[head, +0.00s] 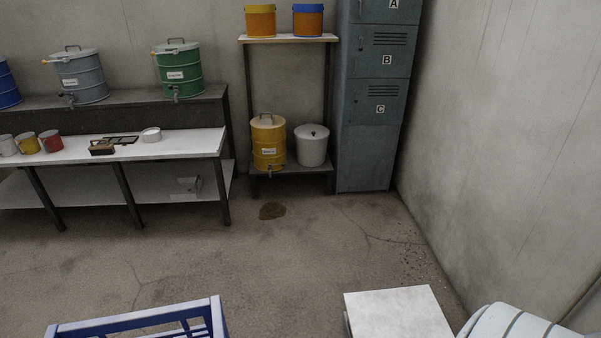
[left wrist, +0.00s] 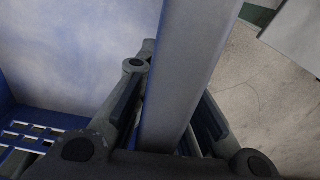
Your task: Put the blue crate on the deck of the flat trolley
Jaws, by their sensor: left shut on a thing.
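The blue crate (head: 140,325) shows at the bottom edge of the head view, left of centre. Only its upper rim and part of a slatted side show there. In the left wrist view my left gripper (left wrist: 178,78) is shut on the crate's rim (left wrist: 188,65), with one finger on each side of it. Slotted blue crate wall (left wrist: 38,138) shows at the lower left there. A flat pale slab (head: 398,312), which looks like the trolley deck, is at the lower right of the head view, apart from the crate. Its top looks bare. My right gripper is not in view.
A white bench (head: 110,150) with cups stands at the back left. A shelf rack (head: 290,170) holds a yellow drum (head: 268,142) and a white bucket (head: 312,146), beside grey lockers (head: 368,150). A wall closes the right side. The middle floor is clear, with a brown stain (head: 272,211).

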